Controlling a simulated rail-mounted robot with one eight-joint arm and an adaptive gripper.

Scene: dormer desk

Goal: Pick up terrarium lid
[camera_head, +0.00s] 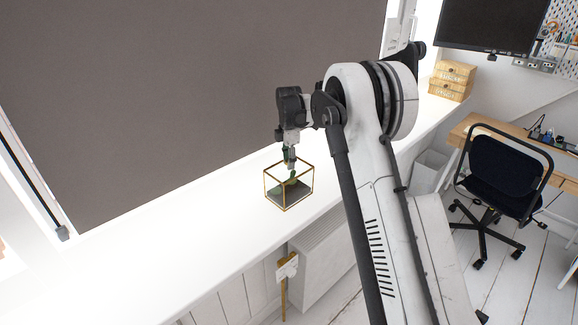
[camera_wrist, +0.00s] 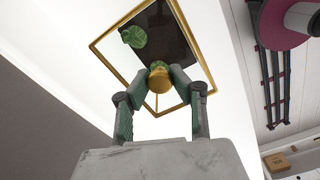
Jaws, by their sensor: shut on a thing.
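The terrarium (camera_head: 284,208) is a small glass box with gold edges and a dark base, standing on the white sill. In the wrist view its dark bed (camera_wrist: 168,32) and a round green leafy plant (camera_wrist: 134,36) show through the top. The terrarium lid shows in the wrist view by its gold knob (camera_wrist: 160,80). My gripper (camera_wrist: 160,74) has its green-grey fingers closed on this knob from both sides. In the head view my gripper (camera_head: 290,163) points down over the terrarium's top. I cannot tell whether the lid sits on the frame or is slightly raised.
The white sill (camera_head: 190,240) is clear to the left of the terrarium. A dark blind (camera_head: 180,90) hangs behind it. A radiator (camera_head: 325,250) is below the sill's front edge. A wooden drawer box (camera_head: 452,80) stands farther along, near a dark chair (camera_head: 502,175).

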